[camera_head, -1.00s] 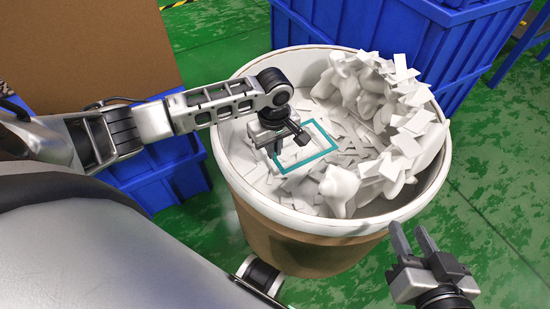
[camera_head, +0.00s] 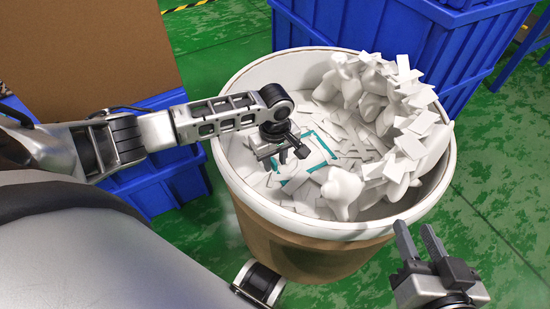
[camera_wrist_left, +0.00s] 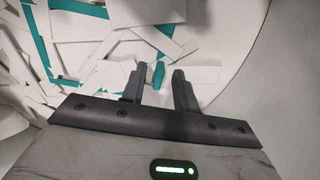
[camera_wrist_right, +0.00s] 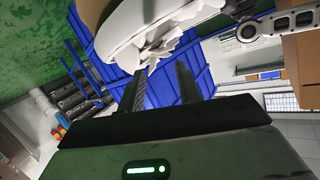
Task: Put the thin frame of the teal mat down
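The teal frame (camera_head: 294,183) lies among white flakes inside the large drum (camera_head: 235,180). Flakes cover parts of it, so only broken stretches show. It also shows in the left wrist view (camera_wrist_left: 39,42), with a short teal piece visible between the fingertips. My left gripper (camera_head: 292,153) is inside the drum, over the frame's left side. Its fingers (camera_wrist_left: 159,82) stand apart, and I see no grip on the frame. My right gripper (camera_head: 418,243) is outside the drum at the lower right, open and empty; its fingers also show apart in the right wrist view (camera_wrist_right: 162,82).
White lumps (camera_head: 343,190) and flakes are heaped along the drum's right side. Blue crates (camera_head: 400,35) stand behind the drum, and another blue crate (camera_head: 165,185) stands at left. A cardboard box (camera_head: 90,50) is at the upper left. Green floor surrounds the drum.

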